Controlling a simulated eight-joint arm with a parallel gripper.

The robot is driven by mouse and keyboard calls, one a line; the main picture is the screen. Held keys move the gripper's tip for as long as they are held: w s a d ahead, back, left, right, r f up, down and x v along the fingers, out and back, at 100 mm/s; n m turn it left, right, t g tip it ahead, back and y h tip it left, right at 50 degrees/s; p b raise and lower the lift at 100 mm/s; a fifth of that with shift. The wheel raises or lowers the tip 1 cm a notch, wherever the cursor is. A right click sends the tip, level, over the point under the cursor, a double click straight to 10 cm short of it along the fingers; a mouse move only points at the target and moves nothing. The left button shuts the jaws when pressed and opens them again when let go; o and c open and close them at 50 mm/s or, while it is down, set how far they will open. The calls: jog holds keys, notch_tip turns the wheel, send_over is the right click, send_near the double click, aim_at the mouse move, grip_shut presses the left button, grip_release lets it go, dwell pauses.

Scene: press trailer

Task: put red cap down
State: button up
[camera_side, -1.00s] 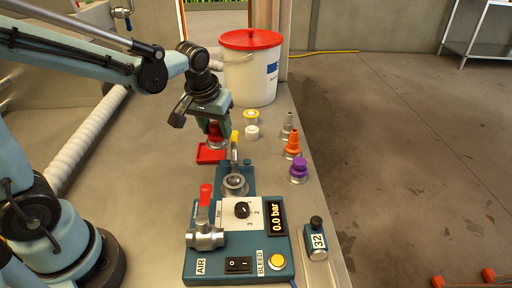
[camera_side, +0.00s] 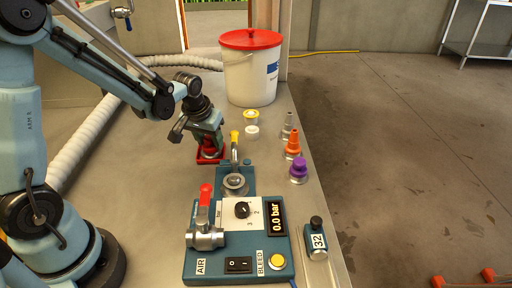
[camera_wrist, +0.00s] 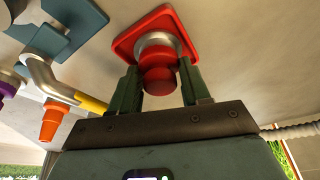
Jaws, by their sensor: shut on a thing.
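My gripper (camera_side: 209,148) is shut on the red cap (camera_wrist: 158,78), which sits between the two fingers in the wrist view with a silver ring on its far side. The red square tray (camera_wrist: 124,46) lies right behind the cap in that view. In the side view the tray (camera_side: 200,161) is on the bench under my gripper, and the fingers largely hide the cap. The cap is at or just above the tray; I cannot tell whether it touches.
The press (camera_side: 235,184) with its yellow-tipped lever (camera_side: 234,138) stands close in front. Purple (camera_side: 298,171), orange (camera_side: 292,146) and grey (camera_side: 289,127) cones line the right edge. A white cap (camera_side: 252,132), a bucket (camera_side: 250,75) and the control box (camera_side: 238,245) stand nearby.

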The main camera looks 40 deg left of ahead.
jog(key=shift+f, duration=0.15)
jog(key=o, duration=1.2)
jog(key=v, duration=1.2)
jog(key=shift+s+d+m+t+h, duration=0.25)
jog(key=shift+s+d+m+t, duration=0.45)
jog(key=shift+s+d, duration=0.6)
jog(key=shift+s+d+m+t+h, duration=0.2)
jog(key=shift+s+d+m+t, duration=0.55)
jog(key=shift+s+d, duration=0.55)
jog(key=shift+s+d+m+t+h, duration=0.25)
jog(key=shift+s+d+m+t, duration=0.3)
jog(key=shift+s+d+m, duration=0.5)
jog(key=shift+s+d, duration=0.15)
jog(key=shift+d, duration=0.1)
